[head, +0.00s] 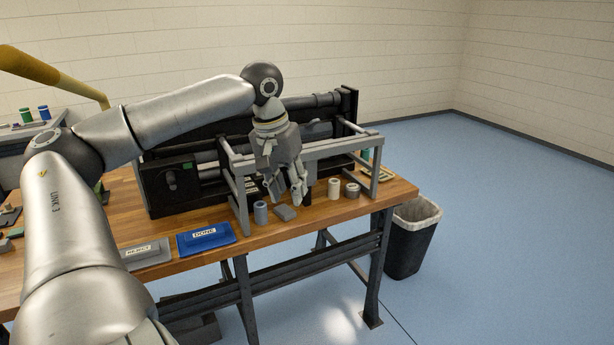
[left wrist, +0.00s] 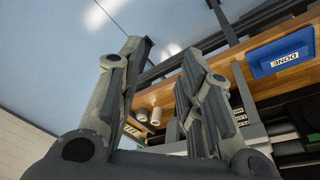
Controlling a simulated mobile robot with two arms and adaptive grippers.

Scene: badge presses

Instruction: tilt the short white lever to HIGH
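I cannot make out the short white lever or a HIGH mark in either view; my left arm and gripper cover part of the machine. The black press machine (head: 170,188) stands on the wooden bench, with a grey rail frame (head: 345,148) along its front. My left gripper (head: 286,198) points down at this frame, above the bench's front part. Its two fingers are apart with nothing seen between them, and they also show spread in the left wrist view (left wrist: 165,55). Whether they touch the frame is unclear. My right gripper is not in view.
A grey cylinder (head: 261,212), a grey block (head: 285,213), a cream cylinder (head: 334,188) and a grey roll (head: 352,190) stand near the gripper. A blue DONE tray (head: 206,238) and a grey tray (head: 147,254) lie left. A bin (head: 410,245) stands right of the bench.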

